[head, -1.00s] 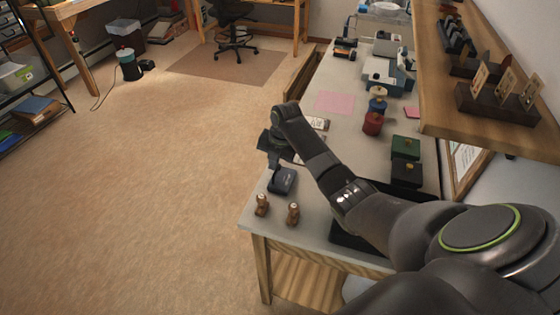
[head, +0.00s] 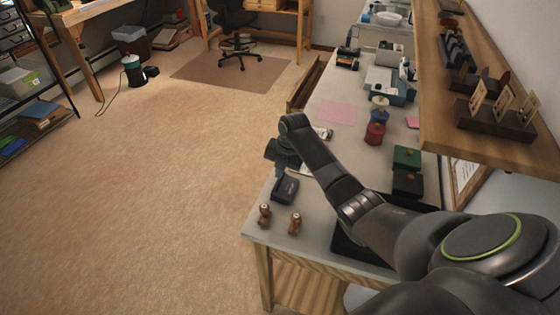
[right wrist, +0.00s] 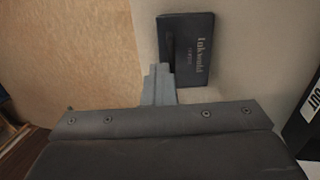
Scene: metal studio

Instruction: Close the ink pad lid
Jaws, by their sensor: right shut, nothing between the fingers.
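The ink pad (head: 285,188) is a small dark blue-black case near the left edge of the table. In the right wrist view its dark lid (right wrist: 192,50) shows pale lettering, with a raised dark strip along its left side. I cannot tell whether the lid is fully down. My right gripper (right wrist: 159,70) is shut and empty, its fingertips close by the lid's lower left corner; contact is unclear. In the head view the right gripper is mostly hidden behind its own wrist, just above the ink pad. My left gripper is not in view.
Two small brown stamps (head: 295,223) stand near the table's front corner. A black mat (head: 350,245) lies under my right arm. Green (head: 407,157) and black boxes, ink bottles (head: 375,133) and a pink sheet (head: 337,111) lie further back. A wooden shelf (head: 455,130) overhangs the right side.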

